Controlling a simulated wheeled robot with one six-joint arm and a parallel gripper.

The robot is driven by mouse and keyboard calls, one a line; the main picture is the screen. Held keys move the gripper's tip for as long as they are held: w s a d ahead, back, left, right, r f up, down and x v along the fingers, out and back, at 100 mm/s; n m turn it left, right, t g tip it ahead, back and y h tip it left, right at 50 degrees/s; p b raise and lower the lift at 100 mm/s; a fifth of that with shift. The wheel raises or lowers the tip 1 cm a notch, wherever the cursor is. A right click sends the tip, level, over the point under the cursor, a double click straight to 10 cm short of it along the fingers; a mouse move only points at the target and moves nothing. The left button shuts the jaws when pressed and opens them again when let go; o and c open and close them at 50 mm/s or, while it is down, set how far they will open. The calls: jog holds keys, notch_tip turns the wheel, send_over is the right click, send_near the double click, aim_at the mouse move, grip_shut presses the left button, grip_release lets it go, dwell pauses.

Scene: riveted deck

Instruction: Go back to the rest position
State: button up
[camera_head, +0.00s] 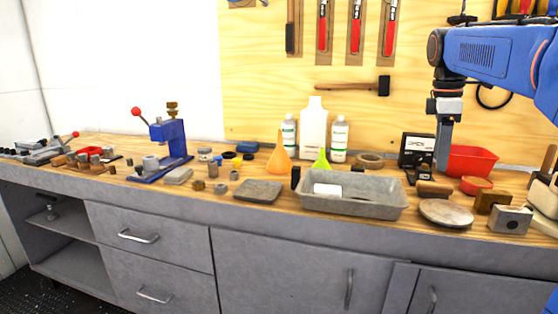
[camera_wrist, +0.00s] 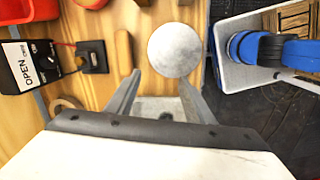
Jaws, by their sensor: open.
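My gripper (camera_head: 443,168) hangs pointing down from my blue arm at the right of the head view, above the workbench (camera_head: 230,193). In the wrist view my gripper (camera_wrist: 165,84) has its two fingers spread apart with nothing held between them. The grey tray (camera_head: 352,205) lies on the bench to the left of the gripper, with a white block (camera_head: 327,189) in it. The tray also shows partly between the fingers in the wrist view (camera_wrist: 160,105). A round pale disc (camera_head: 446,213) lies near the bench's front edge; in the wrist view it is beyond the fingertips (camera_wrist: 175,50).
A red bin (camera_head: 468,160), a black OPEN sign (camera_head: 416,151) and wooden blocks (camera_head: 434,189) crowd the bench around the gripper. White bottles (camera_head: 313,128) stand at the back. A blue press (camera_head: 170,143) stands farther left. Tools hang on the plywood wall (camera_head: 260,70).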

jog(key=s+a+f+m+t, duration=0.1)
jog(key=s+a+f+m, duration=0.3)
jog(key=s+f, duration=0.4)
jog(key=s+a+f+m+t+y, duration=0.1)
jog(key=s+a+f+m, duration=0.3)
jog(key=s+f, duration=0.5)
jog(key=s+a+f+m+t, duration=0.2)
jog(key=s+a+f+m, duration=0.2)
jog(key=s+f, duration=0.5)
jog(key=shift+s+m, duration=0.35)
jog(key=shift+m, duration=0.05)
